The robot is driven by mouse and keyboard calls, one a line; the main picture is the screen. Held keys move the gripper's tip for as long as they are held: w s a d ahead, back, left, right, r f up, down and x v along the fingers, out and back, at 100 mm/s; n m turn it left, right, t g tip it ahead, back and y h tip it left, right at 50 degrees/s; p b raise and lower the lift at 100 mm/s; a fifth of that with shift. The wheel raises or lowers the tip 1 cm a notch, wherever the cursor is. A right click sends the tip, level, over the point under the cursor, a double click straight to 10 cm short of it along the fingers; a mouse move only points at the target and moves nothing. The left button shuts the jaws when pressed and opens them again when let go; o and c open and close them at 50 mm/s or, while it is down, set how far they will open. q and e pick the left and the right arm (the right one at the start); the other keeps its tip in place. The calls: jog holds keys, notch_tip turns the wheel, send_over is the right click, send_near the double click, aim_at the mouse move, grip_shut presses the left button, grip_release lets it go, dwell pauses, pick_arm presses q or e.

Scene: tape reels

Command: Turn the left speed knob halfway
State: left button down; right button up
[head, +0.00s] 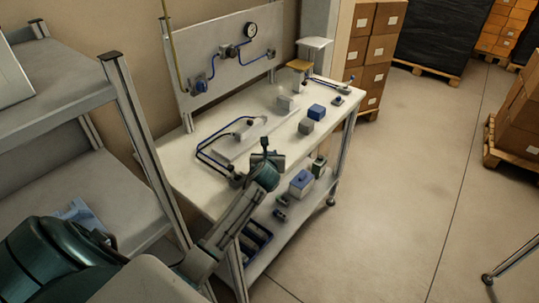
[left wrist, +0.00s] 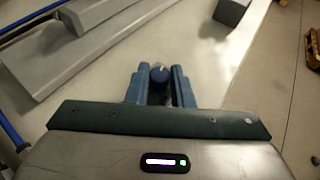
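A small dark blue knob (left wrist: 159,74) with a pale mark on top stands between the two blue fingers of my left gripper (left wrist: 160,84) in the left wrist view. One finger is on each side of it, very close. Whether they touch it is too small to tell. In the head view my left gripper (head: 265,158) is over the front part of the white workbench (head: 195,185), where it hides part of the bench top. Which knob this is cannot be read from any label. My right gripper is not in view.
A grey plate with a cylinder (head: 240,138) and blue hoses lies beside the gripper. Grey and blue blocks (head: 317,111) sit farther right on the bench. A back panel (head: 238,75) carries a gauge. A shelf rack (head: 80,90) stands at left.

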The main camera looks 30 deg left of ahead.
pick_arm(q)
jog(key=shift+d+n+y, duration=0.1)
jog(key=shift+n+y, duration=0.2)
jog(key=shift+y, duration=0.1)
jog(key=shift+w+d+r+n+g+y+p, duration=0.1)
jog(key=shift+n+g+y+p, duration=0.2)
jog(key=shift+n+g+y, duration=0.3)
jog(key=shift+w+d+n+g+y+p, duration=0.1)
jog(key=shift+n+g+y+p, duration=0.2)
jog(key=shift+n+g+y, duration=0.25)
jog(key=shift+w+n+g+y, duration=0.1)
jog(key=shift+n+g+y, duration=0.6)
jog(key=shift+n, duration=0.25)
jog(key=n+g+y, duration=0.1)
jog(key=n+g, duration=0.1)
jog(key=shift+w+d+n+g+y, duration=0.1)
jog(key=shift+w+n+g+y, duration=0.1)
jog(key=shift+n+g+y, duration=0.2)
jog(key=n+g, duration=0.2)
jog(key=g, duration=0.1)
jog(key=shift+w+n+y, duration=0.1)
jog(key=shift+n+y, duration=0.2)
jog(key=shift+y, duration=0.05)
jog(key=shift+w+n+g+b, duration=0.15)
jog(key=shift+n+g+b, duration=0.8)
jog(key=shift+n+g, duration=0.8)
